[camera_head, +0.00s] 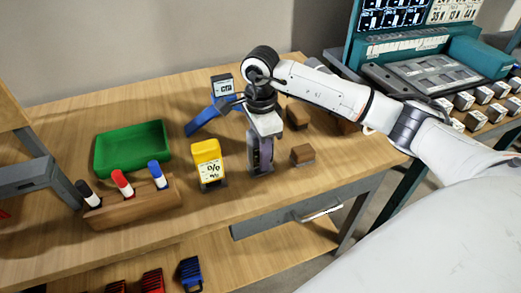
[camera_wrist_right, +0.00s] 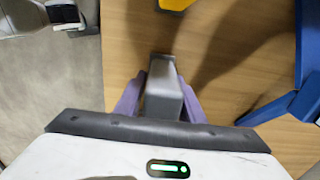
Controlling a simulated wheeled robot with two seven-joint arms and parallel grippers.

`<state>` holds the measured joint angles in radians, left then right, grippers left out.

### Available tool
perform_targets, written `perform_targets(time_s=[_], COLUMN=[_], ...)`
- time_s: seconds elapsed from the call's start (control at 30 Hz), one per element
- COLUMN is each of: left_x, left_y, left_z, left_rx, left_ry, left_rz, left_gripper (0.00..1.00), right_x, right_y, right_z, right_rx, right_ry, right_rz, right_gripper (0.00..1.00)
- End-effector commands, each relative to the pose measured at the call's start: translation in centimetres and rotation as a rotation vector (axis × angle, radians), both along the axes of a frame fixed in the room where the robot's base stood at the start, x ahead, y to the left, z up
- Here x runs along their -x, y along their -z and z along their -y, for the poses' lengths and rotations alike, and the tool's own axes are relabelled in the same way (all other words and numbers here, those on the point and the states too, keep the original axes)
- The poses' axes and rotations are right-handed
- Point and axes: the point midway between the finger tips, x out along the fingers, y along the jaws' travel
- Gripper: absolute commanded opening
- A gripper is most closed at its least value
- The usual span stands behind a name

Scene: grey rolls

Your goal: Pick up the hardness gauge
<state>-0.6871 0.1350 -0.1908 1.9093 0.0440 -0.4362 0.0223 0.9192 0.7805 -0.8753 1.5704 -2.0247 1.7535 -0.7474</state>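My right gripper (camera_head: 260,150) points down at the front middle of the wooden bench. In the right wrist view its purple fingers (camera_wrist_right: 160,95) sit against both sides of a grey block-like device (camera_wrist_right: 163,104). I take this device to be the hardness gauge, but its face is hidden and no label shows. It is upright, at or just above the bench top; I cannot tell which. A yellow gauge with a % label (camera_head: 208,165) stands just left of the gripper. A blue gauge with a small display (camera_head: 222,86) stands behind it. My left gripper is not in view.
A green tray (camera_head: 132,148) and a wooden holder with several markers (camera_head: 135,204) are at the left. Small brown blocks (camera_head: 302,154) lie right of the gripper. A teal machine (camera_head: 425,75) stands at the right. The bench front edge is close, above a drawer (camera_head: 300,208).

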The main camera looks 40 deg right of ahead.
Motion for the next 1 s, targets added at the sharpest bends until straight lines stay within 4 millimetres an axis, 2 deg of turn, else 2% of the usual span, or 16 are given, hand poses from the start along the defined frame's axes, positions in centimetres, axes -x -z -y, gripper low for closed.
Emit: perform_targets(time_s=[0.03, 0.2, 0.43, 0.57, 0.9, 1.0], left_x=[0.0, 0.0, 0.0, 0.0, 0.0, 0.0], left_y=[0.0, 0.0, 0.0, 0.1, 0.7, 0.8], left_z=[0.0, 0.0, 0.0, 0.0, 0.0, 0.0], left_rx=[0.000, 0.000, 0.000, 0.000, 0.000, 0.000], left_ry=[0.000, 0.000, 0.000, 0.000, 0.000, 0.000], left_rz=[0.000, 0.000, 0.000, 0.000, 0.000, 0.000], left_gripper=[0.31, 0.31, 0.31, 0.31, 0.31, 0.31], right_x=[0.0, 0.0, -0.1, -0.1, -0.1, -0.1], right_y=[0.0, 0.0, -0.2, -1.2, -7.8, -9.1], right_z=[0.0, 0.0, 0.0, 0.0, 0.0, 0.0], right_rx=[0.000, 0.000, -0.001, 0.001, 0.000, 0.000], right_ry=[0.000, 0.000, 0.000, 0.000, -0.001, 0.000], right_rz=[0.000, 0.000, 0.002, 0.004, 0.006, 0.004], right_gripper=[0.27, 0.00, 0.00, 0.00, 0.00, 0.00])
